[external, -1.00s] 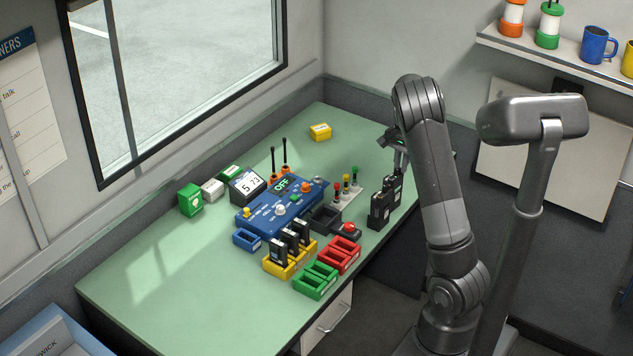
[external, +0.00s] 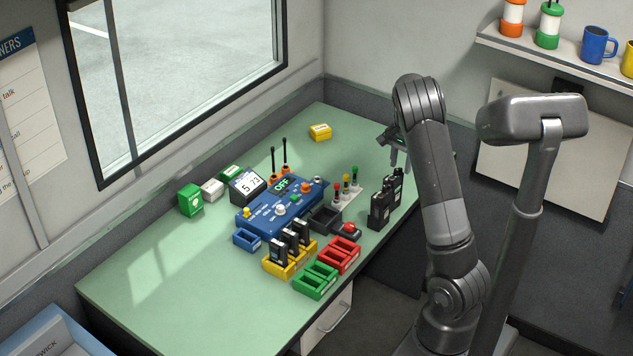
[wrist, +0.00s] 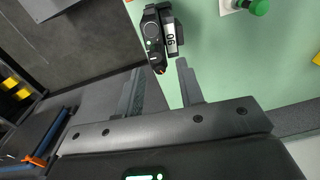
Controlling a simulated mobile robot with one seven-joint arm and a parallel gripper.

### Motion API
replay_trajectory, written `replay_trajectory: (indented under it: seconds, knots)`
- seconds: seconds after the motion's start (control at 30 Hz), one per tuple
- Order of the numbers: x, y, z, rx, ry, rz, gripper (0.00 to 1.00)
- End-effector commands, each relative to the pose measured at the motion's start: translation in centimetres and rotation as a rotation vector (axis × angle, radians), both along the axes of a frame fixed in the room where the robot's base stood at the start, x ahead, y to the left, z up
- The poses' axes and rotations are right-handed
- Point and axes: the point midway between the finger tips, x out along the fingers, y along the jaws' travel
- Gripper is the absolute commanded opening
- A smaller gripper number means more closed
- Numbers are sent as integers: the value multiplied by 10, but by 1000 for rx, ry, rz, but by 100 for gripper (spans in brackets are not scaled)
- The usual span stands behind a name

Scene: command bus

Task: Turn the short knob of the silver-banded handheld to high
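Black handhelds (external: 379,210) stand upright at the right edge of the green desk in the external view. I cannot tell there which one has a silver band. The wrist view shows one handheld from above (wrist: 153,32), with a round dark knob, a small green light, a white number label and an orange tip. The length of its knobs is unclear. My gripper (external: 399,153) is above the desk, just behind the handhelds. In the wrist view its two fingers (wrist: 160,68) are apart with nothing between them, the handheld lying just ahead of the fingertips.
A blue console (external: 268,215) stands mid-desk. Red, yellow and green knobbed posts stand on a white strip (external: 346,200) left of the handhelds. Red bins (external: 340,256), green bins (external: 315,281) and a yellow bin holding black units (external: 278,268) are in front. The desk's back right is clear.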

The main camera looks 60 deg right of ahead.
Motion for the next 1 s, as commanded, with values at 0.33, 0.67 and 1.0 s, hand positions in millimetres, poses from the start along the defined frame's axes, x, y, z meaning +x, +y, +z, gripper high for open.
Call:
replay_trajectory:
  seconds: [0.33, 0.67, 1.0]
  knots:
    - [-1, 0, 64, -2, -5, 1, 35]
    - [-4, 0, 102, 0, -1, 0, 35]
    - [-4, 0, 104, 0, 0, 0, 35]
